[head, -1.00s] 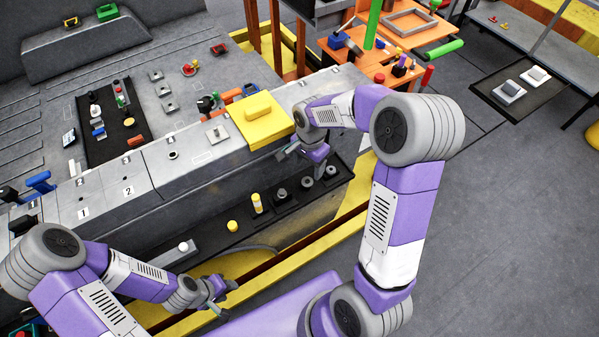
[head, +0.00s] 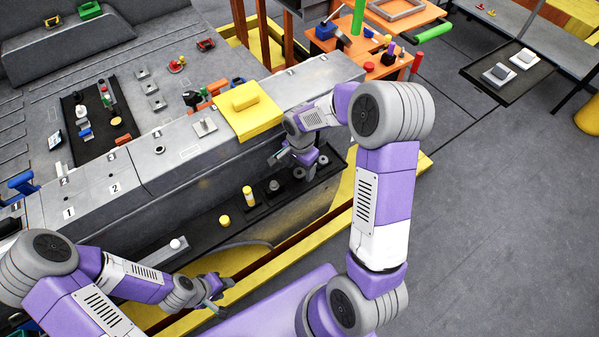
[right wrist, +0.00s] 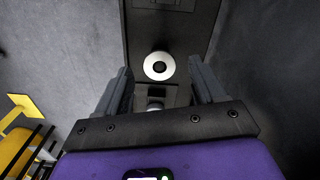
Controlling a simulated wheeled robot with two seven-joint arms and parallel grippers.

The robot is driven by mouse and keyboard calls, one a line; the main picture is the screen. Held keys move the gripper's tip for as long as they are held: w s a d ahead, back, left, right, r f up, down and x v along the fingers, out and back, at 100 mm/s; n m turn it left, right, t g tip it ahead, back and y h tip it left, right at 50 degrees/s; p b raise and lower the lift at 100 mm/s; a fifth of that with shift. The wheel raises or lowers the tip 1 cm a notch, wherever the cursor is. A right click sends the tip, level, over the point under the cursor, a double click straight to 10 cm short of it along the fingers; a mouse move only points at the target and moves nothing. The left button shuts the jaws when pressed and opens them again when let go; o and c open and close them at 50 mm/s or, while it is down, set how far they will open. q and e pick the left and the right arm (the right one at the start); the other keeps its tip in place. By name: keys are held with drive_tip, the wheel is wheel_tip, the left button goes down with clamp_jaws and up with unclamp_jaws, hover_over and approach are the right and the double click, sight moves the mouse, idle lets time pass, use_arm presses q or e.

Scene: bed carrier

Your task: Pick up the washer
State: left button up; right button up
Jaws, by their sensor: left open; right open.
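In the right wrist view a pale, round washer (right wrist: 159,66) with a dark centre lies on a dark strip, just beyond and between my right gripper's fingertips (right wrist: 162,77). A second metal part (right wrist: 155,104) shows partly between the fingers, nearer the palm. In the head view, round metal pieces sit on the black ledge, one of them (head: 274,185) left of my right gripper (head: 296,164). The gripper is open, empty and above the ledge, partly hiding the pieces there. My left gripper (head: 214,290) is open and empty at the lower left, away from the washers.
A yellow block (head: 245,110) lies on the grey bench above. Open floor lies to the right.

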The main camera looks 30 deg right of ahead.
drive_tip(key=shift+f+b, duration=0.25)
drive_tip(key=shift+b, duration=0.05)
drive_tip(key=shift+c, duration=0.5)
drive_tip(key=c, duration=1)
drive_tip(key=shift+c, duration=0.2)
